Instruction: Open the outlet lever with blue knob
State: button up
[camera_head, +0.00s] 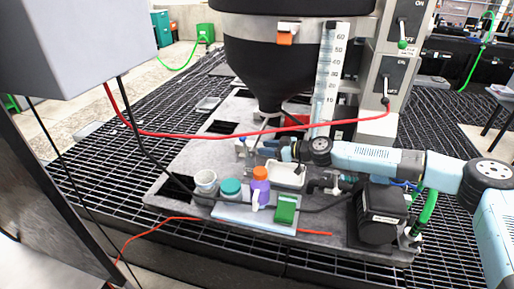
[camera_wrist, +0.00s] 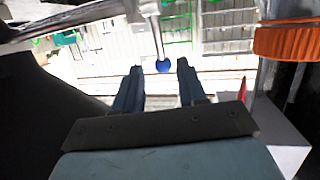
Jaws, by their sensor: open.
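The blue knob (camera_wrist: 163,66) is a small ball at the lower end of a pale metal lever rod (camera_wrist: 155,32) in the wrist view. My gripper (camera_wrist: 158,72) is open, with one dark finger on each side of the knob in the picture. Gaps show between the knob and both fingers; I cannot tell the depth between them. In the head view my gripper (camera_head: 288,150) is under the black hopper (camera_head: 275,65), near its narrow outlet.
An orange ribbed part (camera_wrist: 290,40) is close on the right in the wrist view. A red cable (camera_head: 215,136) crosses above my gripper. White, teal and purple containers (camera_head: 260,185) stand on the grey platform, with a black box (camera_head: 380,212) to their right.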

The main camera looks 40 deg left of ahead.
jog(key=v, duration=0.6)
jog(key=shift+d, duration=0.15)
jog(key=shift+c, duration=0.5)
